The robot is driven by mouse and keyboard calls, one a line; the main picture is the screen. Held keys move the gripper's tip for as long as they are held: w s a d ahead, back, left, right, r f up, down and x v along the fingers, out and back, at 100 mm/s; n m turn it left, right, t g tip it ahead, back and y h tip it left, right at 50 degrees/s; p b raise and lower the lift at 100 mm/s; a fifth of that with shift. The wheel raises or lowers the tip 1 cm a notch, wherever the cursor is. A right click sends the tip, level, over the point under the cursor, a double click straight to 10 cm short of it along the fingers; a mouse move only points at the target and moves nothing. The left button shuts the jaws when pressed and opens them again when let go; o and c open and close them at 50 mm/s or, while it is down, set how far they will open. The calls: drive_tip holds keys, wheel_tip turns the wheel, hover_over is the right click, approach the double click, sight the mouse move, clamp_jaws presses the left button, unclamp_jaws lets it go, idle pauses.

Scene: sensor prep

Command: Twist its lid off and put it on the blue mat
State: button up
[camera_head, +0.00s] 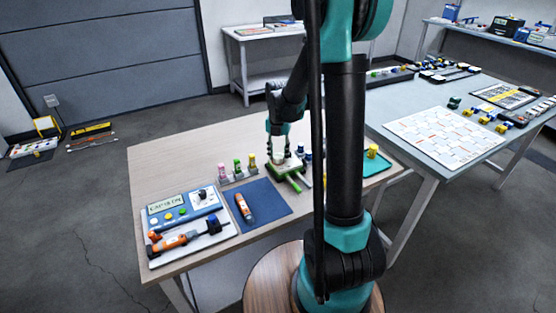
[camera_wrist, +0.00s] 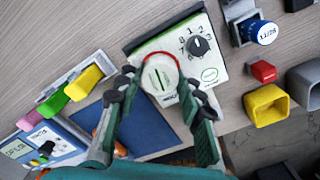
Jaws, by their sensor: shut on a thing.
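A round white lid (camera_wrist: 160,76) with a red rim and a green bar mark sits on a white, green-edged unit (camera_wrist: 214,72) with a numbered black dial in the wrist view. My gripper (camera_wrist: 161,80) has one finger on each side of the lid and is shut on it. In the head view, my gripper (camera_head: 281,156) points down at the unit (camera_head: 288,171) near the table's middle; the lid is too small to make out there. The blue mat (camera_head: 270,196) lies nearer and left of the unit. It also shows between my fingers in the wrist view (camera_wrist: 148,130).
An orange and white tube (camera_head: 244,207) lies on the mat's left part; the right part is bare. Pink, green and yellow blocks stand in a row (camera_head: 238,170) behind the mat. A panel with a screwdriver (camera_head: 185,238) lies left. A teal tray (camera_head: 378,166) is at right.

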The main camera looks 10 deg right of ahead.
sight(278, 155)
drive_tip(key=shift+r, duration=1.05)
idle(0.7)
drive_tip(key=shift+r, duration=1.35)
